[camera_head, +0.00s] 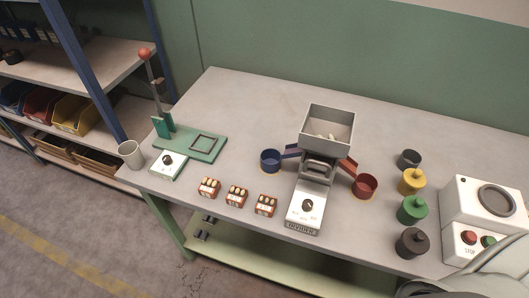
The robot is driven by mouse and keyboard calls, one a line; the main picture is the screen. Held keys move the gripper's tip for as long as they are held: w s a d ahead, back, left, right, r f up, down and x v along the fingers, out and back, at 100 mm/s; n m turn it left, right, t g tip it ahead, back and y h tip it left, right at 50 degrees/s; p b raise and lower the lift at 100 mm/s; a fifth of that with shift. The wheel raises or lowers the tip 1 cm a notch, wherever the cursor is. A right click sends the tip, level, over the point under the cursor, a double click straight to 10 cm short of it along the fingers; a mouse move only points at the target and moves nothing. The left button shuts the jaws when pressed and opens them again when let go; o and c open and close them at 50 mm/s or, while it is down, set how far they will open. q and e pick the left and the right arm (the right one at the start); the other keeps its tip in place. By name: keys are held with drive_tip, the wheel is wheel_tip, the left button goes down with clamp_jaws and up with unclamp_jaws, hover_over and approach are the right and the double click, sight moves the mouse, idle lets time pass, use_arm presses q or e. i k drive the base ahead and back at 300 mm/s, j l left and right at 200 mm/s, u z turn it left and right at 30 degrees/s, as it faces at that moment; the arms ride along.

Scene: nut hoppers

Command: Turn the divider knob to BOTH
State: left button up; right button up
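The divider (304,222) is a pale metal machine in the middle of the bench, with the word DIVIDER on its front edge. Its dark round knob (308,205) sits on the white sloping panel with small markings around it. The knob's pointer direction is too small to read. Above it is a grey square hopper (343,139) with some pale pieces inside. A blue chute leads to a blue cup (270,161) on the left. A red chute leads to a red cup (364,187) on the right. Neither of my grippers shows clearly.
A green press (206,152) with a red-tipped lever and another knob box (167,166) stand left. Several small nut packs (236,197) line the front. Weights (413,209) and a white machine (484,207) stand right. The back of the bench is clear.

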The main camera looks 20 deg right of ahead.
sight(307, 204)
drive_tip(key=z, duration=1)
drive_tip(key=j+z, duration=0.2)
drive_tip(key=j, duration=0.4)
